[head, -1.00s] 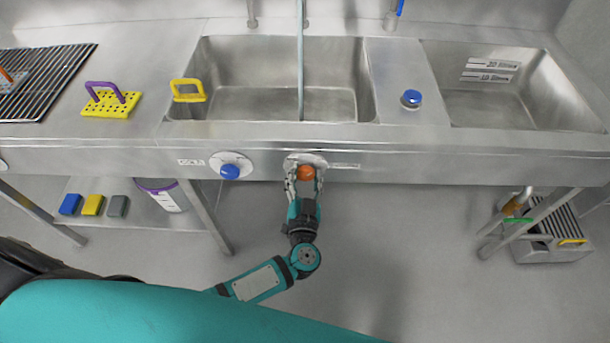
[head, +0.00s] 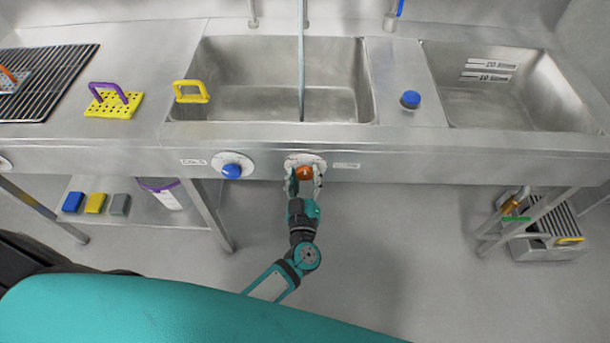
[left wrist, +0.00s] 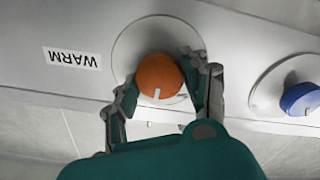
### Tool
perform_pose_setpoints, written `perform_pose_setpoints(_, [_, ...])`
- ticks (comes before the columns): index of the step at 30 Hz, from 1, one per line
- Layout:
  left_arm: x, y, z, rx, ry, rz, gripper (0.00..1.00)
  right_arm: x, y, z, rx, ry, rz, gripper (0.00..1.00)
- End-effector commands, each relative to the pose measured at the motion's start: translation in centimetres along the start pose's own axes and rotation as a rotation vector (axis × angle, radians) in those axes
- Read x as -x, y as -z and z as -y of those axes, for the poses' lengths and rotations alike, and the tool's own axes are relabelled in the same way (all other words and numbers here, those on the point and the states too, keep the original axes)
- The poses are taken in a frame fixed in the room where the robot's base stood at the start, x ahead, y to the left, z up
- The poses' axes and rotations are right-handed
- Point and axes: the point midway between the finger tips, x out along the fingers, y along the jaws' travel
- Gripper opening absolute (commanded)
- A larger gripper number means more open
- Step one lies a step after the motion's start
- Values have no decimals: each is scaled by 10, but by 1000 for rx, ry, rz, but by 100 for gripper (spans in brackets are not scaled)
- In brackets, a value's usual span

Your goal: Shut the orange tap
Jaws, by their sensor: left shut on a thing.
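The orange tap (head: 305,174) is a round knob on the front panel of the sink bench, below the large middle basin. In the left wrist view the orange tap (left wrist: 160,77) has a white mark at its lower edge and a pale round plate behind it. My left gripper (head: 304,182) is shut on the knob, one finger on each side. The same gripper (left wrist: 168,92) covers part of the knob's sides in the left wrist view. A "WARM" label (left wrist: 73,58) sits beside the plate. My right gripper is out of view.
A blue knob (head: 231,171) sits left of the orange one on the same panel. A thin pale vertical line (head: 301,70), stream or pipe, crosses the middle basin (head: 225,90). A shelf (head: 140,216) with sponges is lower left; the floor below the tap is clear.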

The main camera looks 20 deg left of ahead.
Motion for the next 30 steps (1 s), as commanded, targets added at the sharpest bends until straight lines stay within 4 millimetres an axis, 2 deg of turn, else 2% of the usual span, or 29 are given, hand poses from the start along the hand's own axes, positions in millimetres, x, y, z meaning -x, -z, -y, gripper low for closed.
perform_pose_setpoints(18, [1,-3,2,561,2,1,14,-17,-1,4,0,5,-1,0])
perform_pose_setpoints(30, [1,-2,2,768,2,0,14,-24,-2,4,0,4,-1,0])
